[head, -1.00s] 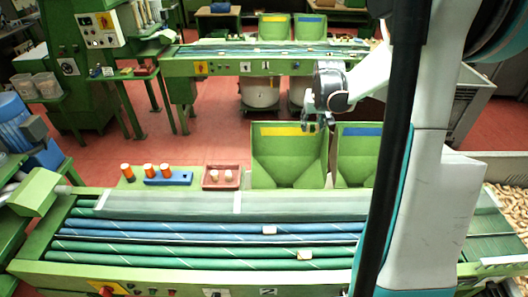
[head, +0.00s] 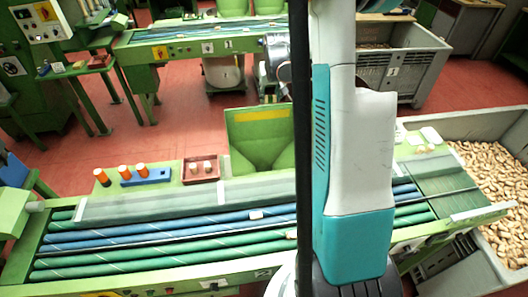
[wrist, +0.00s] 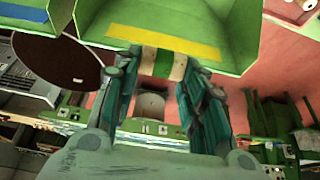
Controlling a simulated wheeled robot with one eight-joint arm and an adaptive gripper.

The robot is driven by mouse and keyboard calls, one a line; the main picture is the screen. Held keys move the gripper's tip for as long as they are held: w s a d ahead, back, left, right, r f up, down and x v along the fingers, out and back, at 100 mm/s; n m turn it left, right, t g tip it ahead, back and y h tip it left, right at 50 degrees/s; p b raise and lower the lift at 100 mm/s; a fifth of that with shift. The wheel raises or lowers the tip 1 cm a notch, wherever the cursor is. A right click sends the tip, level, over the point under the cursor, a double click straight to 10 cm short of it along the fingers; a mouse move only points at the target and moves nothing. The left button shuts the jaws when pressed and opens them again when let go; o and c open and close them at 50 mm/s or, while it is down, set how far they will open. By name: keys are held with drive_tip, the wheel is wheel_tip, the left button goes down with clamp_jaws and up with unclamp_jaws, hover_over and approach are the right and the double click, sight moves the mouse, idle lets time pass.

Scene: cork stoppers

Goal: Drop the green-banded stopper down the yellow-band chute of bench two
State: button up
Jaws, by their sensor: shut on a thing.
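The green-banded stopper (wrist: 162,66), pale cork with a green middle, is held crosswise between the fingertips of my gripper (wrist: 161,64) in the wrist view. The yellow-band chute (wrist: 165,42) of the near bench fills the picture just beyond the stopper; whether they touch I cannot tell. In the head view this green chute (head: 258,150) stands behind the bench marked 2 (head: 262,273). There my gripper (head: 269,92) is partly hidden by my arm, close above the chute's back edge. The stopper cannot be made out in the head view.
A blue-band chute (wrist: 22,16) is beside it in the wrist view, hidden by my arm in the head view. A blue rack (head: 147,180) with orange-topped pieces and a brown tray (head: 201,179) stand left of the chute. A crate of corks (head: 500,185) is at right.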

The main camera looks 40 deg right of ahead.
drive_tip(key=shift+f+b, duration=0.35)
drive_tip(key=shift+f, duration=0.75)
drive_tip(key=o, duration=0.8)
drive_tip(key=shift+c, duration=0.2)
drive_tip(key=shift+r, duration=0.2)
drive_tip(key=v, duration=1.1)
drive_tip(key=shift+s+r, duration=0.2)
drive_tip(key=shift+r, duration=0.1)
drive_tip(key=shift+a, duration=0.15)
